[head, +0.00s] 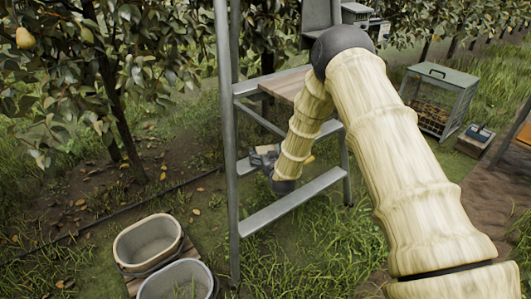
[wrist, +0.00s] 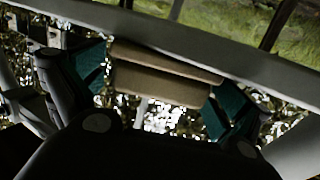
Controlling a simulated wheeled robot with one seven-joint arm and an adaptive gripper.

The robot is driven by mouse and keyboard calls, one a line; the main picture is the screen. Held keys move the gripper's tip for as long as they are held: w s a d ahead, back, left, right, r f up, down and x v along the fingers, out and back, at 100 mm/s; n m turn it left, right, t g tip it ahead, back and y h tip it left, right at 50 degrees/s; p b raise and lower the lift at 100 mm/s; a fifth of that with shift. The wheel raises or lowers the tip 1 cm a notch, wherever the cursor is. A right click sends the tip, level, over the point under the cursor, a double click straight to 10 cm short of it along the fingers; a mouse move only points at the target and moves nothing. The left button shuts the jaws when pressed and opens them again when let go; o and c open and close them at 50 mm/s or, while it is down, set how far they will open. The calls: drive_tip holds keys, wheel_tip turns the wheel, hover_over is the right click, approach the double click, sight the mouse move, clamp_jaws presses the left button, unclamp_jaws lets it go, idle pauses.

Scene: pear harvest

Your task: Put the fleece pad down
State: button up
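My gripper (head: 264,157) is low between the ladder's rails in the head view, close to a lower step. In the wrist view its two teal-padded fingers (wrist: 160,88) stand wide apart, one at each side of a tan, block-like thing with two visible faces, which looks like the fleece pad (wrist: 163,84). The pad fills the gap and appears to touch both fingers. It is held in the air, with foliage and bright sky gaps behind it. In the head view I cannot make the pad out; the gripper and arm hide it.
A metal stepladder (head: 229,150) with a wooden platform (head: 287,86) stands around my gripper; its lower step (head: 293,202) is close. A green-topped cabinet (head: 445,75) stands right. Grass beyond the ladder is open.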

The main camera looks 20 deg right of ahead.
drive_tip(key=shift+r, duration=0.15)
drive_tip(key=s+r+p, duration=0.1)
drive_tip(key=s+r, duration=0.1)
drive_tip(key=s, duration=1)
drive_tip(key=s+a+f+g+y, duration=0.15)
drive_tip(key=s+f+g, duration=0.25)
drive_tip(key=s+f, duration=0.65)
drive_tip(key=s+a+f+g+h, duration=0.15)
drive_tip(key=s+f+g, duration=0.25)
drive_tip(key=s+f, duration=0.7)
drive_tip(key=s+a+f+g, duration=0.1)
drive_tip(key=s+g, duration=0.3)
drive_tip(key=s, duration=1)
drive_tip(key=s+f+g+y, duration=0.1)
drive_tip(key=s+f+g, duration=0.2)
drive_tip(key=s, duration=1.2)
drive_tip(key=shift+s+a+f+g, duration=0.15)
drive_tip(key=shift+s+a+g, duration=0.2)
drive_tip(key=shift+g, duration=0.25)
